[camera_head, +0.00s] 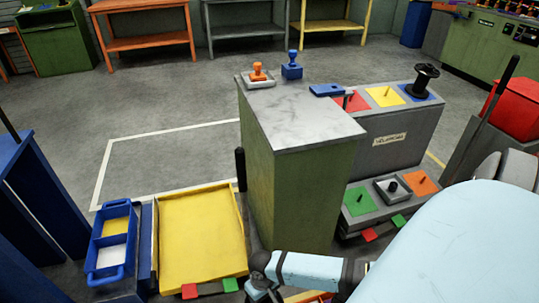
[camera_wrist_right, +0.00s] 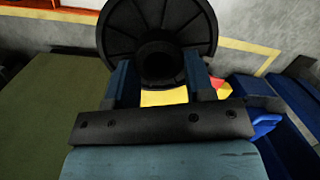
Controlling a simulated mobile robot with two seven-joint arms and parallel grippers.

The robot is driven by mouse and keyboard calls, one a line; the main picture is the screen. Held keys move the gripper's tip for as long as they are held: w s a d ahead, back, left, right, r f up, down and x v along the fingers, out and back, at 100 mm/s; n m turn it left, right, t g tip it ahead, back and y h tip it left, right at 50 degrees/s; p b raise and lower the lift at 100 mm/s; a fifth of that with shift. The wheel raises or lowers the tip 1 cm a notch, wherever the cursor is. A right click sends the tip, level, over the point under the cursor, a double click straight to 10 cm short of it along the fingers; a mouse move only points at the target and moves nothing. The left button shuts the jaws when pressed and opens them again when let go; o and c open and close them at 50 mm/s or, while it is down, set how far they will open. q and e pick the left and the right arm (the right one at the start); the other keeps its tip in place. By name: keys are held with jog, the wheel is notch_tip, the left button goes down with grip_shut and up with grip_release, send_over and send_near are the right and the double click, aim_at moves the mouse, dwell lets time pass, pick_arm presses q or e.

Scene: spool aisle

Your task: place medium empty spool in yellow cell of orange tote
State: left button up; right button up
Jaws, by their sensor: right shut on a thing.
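My right gripper (camera_wrist_right: 160,80) is shut on a black spool (camera_wrist_right: 165,40) with a round ribbed flange and a dark central hole. It shows in the right wrist view with a finger on each side of it. The head view shows my right arm coming in low, but the held spool cannot be made out there. No orange tote is clearly seen; a small orange and yellow patch (camera_head: 305,297) shows at the bottom edge of the head view, mostly hidden by my arm. My left gripper is not in view.
A green cabinet (camera_head: 290,190) with a grey top stands in the middle. Right of it, another black spool (camera_head: 423,80) stands on a grey unit (camera_head: 385,140). A yellow tray (camera_head: 200,235) and a blue tote (camera_head: 110,268) lie at left. Open floor lies behind.

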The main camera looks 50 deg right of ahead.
jog(key=f, duration=0.1)
jog(key=s, duration=0.1)
jog(key=f, duration=0.1)
jog(key=shift+s+d+f+b, duration=0.25)
jog(key=shift+s+f+b, duration=0.05)
jog(key=shift+f+b, duration=0.55)
jog(key=shift+f, duration=0.3)
notch_tip(320, 180, down, 2)
jog(key=shift+b, duration=0.45)
notch_tip(320, 180, down, 11)
jog(key=b, duration=0.5)
notch_tip(320, 180, down, 4)
jog(key=b, duration=0.2)
jog(key=shift+b, duration=0.4)
jog(key=shift+r, duration=0.1)
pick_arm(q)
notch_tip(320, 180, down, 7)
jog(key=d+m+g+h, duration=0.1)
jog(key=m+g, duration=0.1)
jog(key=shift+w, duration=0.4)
pick_arm(e)
jog(key=o, duration=1.4)
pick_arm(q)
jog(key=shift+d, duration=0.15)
